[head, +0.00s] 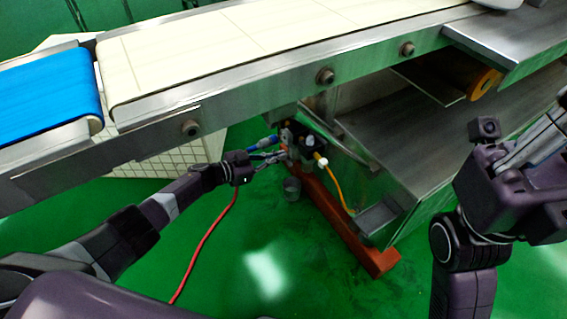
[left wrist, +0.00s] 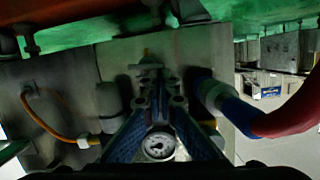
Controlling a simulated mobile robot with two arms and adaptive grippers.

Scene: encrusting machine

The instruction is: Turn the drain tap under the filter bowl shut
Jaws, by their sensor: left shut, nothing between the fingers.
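My left gripper (head: 272,157) reaches in from the left at the air unit (head: 303,142) below the conveyor. Its fingers are shut and empty. In the left wrist view, my left gripper (left wrist: 160,92) has its fingertips together just at a small pale metal piece (left wrist: 148,66) with a yellowish tip, which looks like the drain tap; I cannot tell whether they touch. A round pressure gauge (left wrist: 158,146) shows between the fingers. The filter bowl is not clearly made out behind the fingers. My right gripper is at the right edge, partly cut off, its fingers unclear.
A small grey cup (head: 292,188) stands on the green floor below the unit. An orange-red beam (head: 345,225) runs beside it. A yellow hose (head: 338,187) and a blue-and-red hose (left wrist: 240,112) lead off the unit. The conveyor's steel side rail (head: 270,97) overhangs.

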